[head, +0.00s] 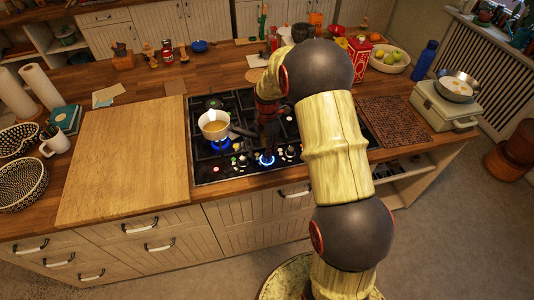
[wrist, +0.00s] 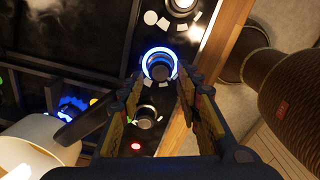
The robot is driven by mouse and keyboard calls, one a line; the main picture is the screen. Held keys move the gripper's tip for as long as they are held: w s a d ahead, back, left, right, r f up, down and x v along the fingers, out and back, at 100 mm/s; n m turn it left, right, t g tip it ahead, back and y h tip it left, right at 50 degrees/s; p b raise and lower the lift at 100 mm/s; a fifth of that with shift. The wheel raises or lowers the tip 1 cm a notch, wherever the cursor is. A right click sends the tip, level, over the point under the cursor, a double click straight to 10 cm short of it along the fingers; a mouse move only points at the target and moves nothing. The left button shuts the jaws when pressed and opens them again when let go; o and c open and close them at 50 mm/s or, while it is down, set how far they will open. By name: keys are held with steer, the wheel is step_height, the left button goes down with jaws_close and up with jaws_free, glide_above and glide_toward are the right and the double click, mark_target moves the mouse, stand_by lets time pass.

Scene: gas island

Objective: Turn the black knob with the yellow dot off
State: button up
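A row of dark knobs runs along the front of the black gas hob (head: 207,174). One knob (wrist: 160,66) has a glowing blue ring, which also shows in the head view (head: 266,160). Another knob (wrist: 146,117) has a small green mark beside it and a red dot nearby. A third knob (wrist: 182,5) is cut by the top edge of the wrist view. I cannot make out a yellow dot on any knob. My gripper (wrist: 156,88) is open above the row. Its fingertips flank the lower edge of the blue-ringed knob in the picture; contact cannot be told.
A white pot (head: 213,124) stands on a burner with blue flame, its handle pointing toward my gripper. A wooden board (head: 130,160) lies left of the hob. A dark patterned board (head: 393,122) lies right of it. The counter's wooden front edge is close to the knobs.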

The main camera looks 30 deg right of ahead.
steer(key=shift+f, duration=1.9)
steer(key=shift+c, duration=0.3)
steer(key=c, duration=0.8)
